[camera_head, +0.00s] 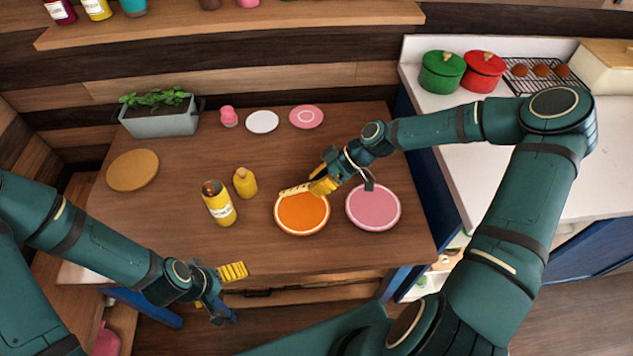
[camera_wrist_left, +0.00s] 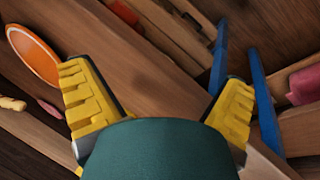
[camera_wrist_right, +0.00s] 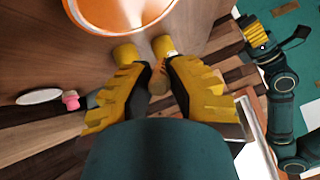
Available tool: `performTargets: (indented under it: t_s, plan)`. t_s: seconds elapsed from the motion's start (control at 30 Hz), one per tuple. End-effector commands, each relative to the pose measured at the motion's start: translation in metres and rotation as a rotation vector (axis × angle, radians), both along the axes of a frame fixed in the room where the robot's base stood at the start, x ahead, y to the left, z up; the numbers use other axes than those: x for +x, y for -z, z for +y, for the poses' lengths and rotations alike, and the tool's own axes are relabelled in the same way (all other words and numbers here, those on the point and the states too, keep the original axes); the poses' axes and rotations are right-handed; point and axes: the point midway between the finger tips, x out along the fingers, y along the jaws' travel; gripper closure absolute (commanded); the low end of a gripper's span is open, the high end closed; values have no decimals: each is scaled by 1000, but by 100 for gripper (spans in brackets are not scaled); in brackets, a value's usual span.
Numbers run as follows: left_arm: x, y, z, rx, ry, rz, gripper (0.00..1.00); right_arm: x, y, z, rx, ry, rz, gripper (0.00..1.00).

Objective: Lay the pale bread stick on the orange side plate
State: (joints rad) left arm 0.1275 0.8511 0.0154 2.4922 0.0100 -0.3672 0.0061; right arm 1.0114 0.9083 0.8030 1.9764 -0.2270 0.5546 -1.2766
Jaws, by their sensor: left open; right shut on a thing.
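The pale bread stick (camera_head: 294,189) is held by my right gripper (camera_head: 322,184) at one end, sticking out to the left over the far part of the orange side plate (camera_head: 303,216). I cannot tell whether it touches the plate. In the right wrist view a brownish end of it (camera_wrist_right: 158,82) shows between the fingers, and part of the orange plate (camera_wrist_right: 118,12) is at the top. My left gripper (camera_head: 230,292) is open and empty beyond the table's front edge; its spread fingers show in the left wrist view (camera_wrist_left: 160,100).
A pink plate (camera_head: 373,208) lies right of the orange one. A round board (camera_head: 133,170), a planter (camera_head: 160,119), a white plate (camera_head: 262,121) and another pink plate (camera_head: 306,117) are farther back.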

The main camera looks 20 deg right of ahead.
Motion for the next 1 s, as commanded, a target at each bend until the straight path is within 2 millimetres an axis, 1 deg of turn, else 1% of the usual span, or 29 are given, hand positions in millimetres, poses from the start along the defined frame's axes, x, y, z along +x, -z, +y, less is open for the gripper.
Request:
performTargets:
  t_s: [0.2,0.37,1.0]
  plan:
    - [0,-1,0,0,0,0,0,0,-1,-1,0,3,7,100]
    - [-1,4,0,0,2,2,0,0,6,-1,0,2,6,100]
    - [-11,37,-2,-5,20,24,0,0,51,-1,0,1,7,100]
